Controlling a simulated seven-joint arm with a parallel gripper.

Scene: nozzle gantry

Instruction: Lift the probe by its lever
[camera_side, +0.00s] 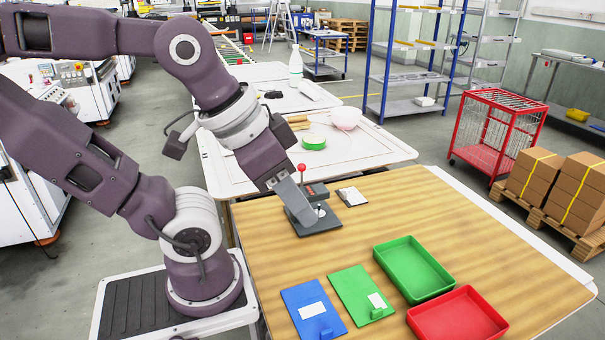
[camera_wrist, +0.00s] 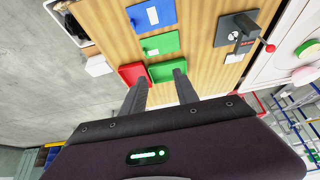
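The probe stand (camera_side: 318,222) is a dark grey plate with a small dark block on it, on the wooden table near its back left corner. Its lever ends in a red ball (camera_side: 301,168). In the wrist view the stand (camera_wrist: 229,32) is at the upper right, with the red ball (camera_wrist: 270,47) at its right. My gripper (camera_wrist: 160,78) is open and empty, its fingers apart and left of the stand in that view. In the side view my gripper (camera_side: 298,206) overlaps the stand's left part and hides some of it. Fine details of the probe are too small to tell.
A blue panel (camera_side: 300,293) and a green panel (camera_side: 352,281) lie at the table's front. A green tray (camera_side: 414,250) and a red tray (camera_side: 452,327) stand right of them. A small dark item with a white top (camera_side: 352,196) lies right of the stand. The table's middle is clear.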

